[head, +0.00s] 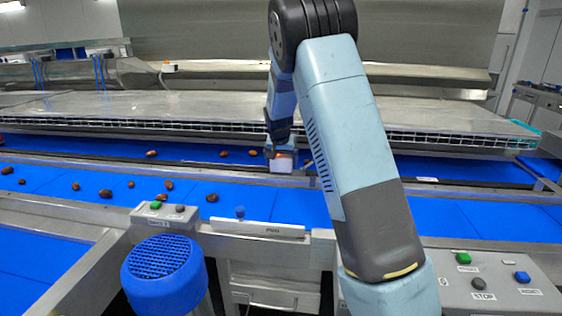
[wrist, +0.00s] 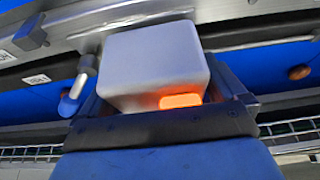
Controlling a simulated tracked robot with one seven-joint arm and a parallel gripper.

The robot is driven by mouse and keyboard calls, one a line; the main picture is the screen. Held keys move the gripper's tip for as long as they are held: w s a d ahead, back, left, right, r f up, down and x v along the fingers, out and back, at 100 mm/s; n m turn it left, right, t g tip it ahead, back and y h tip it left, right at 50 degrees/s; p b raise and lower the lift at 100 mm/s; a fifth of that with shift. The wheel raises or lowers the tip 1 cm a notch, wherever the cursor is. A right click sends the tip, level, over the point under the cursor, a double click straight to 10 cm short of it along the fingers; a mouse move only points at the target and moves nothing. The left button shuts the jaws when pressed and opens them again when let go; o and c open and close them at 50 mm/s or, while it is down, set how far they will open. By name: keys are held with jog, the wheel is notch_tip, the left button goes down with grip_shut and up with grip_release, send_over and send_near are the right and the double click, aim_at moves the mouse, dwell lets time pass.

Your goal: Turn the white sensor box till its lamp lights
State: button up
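The white sensor box (wrist: 155,60) fills the middle of the wrist view, slightly tilted in the picture. Its lamp (wrist: 180,100) glows orange on the side nearest the wrist camera and casts an orange sheen on the casing around it. My gripper (wrist: 165,95) has a dark finger along the left and right sides of the box and appears shut on it. In the head view the box (head: 281,165) shows small and pale below my gripper (head: 281,152), at the far edge of the near blue belt. Its mount is mostly hidden.
Several brown dates (head: 105,194) lie on the blue belts (head: 255,202). A blue round cap (head: 163,272) and a button panel (head: 480,285) stand in front. A metal rail (wrist: 100,25) and a small lever (wrist: 80,85) are close to the box.

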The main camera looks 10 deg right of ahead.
jog(key=v, duration=1.3)
jog(key=shift+r, duration=0.3)
jog(key=shift+s, duration=0.15)
jog(key=s+d+r+n+y, duration=0.1)
jog(key=s+r, duration=0.4)
jog(key=s, duration=0.6)
jog(key=s+d+r+n+y, duration=0.15)
jog(key=s+r, duration=0.25)
jog(key=s, duration=0.7)
jog(key=s+f+n+t, duration=0.1)
jog(key=s+f+n, duration=0.1)
jog(key=s, duration=1.9)
jog(key=shift+s+a+h, duration=0.35)
jog(key=shift+a, duration=0.1)
